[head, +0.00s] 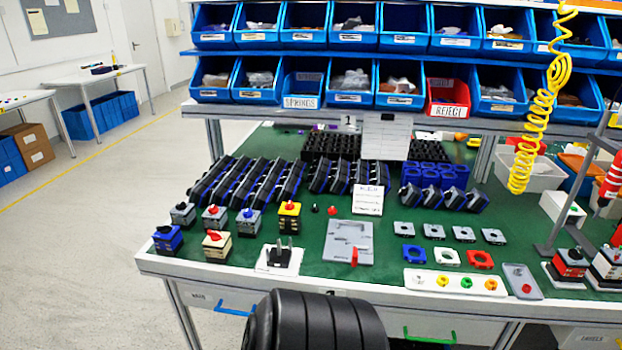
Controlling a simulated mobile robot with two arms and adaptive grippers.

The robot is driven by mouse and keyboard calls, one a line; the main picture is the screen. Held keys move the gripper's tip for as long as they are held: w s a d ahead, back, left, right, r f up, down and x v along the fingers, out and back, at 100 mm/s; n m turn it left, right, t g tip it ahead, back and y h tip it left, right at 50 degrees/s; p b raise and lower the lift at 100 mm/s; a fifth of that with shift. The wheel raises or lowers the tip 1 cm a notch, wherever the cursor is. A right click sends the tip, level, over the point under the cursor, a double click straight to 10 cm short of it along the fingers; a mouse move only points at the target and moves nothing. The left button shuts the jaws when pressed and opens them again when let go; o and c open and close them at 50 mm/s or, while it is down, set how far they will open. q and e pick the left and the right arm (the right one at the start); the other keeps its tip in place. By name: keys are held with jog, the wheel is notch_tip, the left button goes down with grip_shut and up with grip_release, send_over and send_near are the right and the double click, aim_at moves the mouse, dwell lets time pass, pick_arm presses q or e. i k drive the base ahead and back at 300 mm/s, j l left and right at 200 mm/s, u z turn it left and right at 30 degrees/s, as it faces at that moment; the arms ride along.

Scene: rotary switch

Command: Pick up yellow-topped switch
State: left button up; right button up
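The yellow-topped switch (289,217) stands upright on the green bench top, left of centre in the head view. It has a yellow top plate, a red knob and a dark body with a pale lower part. It is at the right end of the back row of small switches.
Nearby stand a blue-knobbed switch (249,221), a red-knobbed grey switch (215,217), a beige switch (217,245) and a blue-bodied switch (168,239). A black plug-like part (279,256) sits in front. A grey plate (349,241) lies to the right. Blue bins (304,87) hang behind.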

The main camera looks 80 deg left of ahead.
aim_at(290, 223)
jog(key=u, duration=2.9)
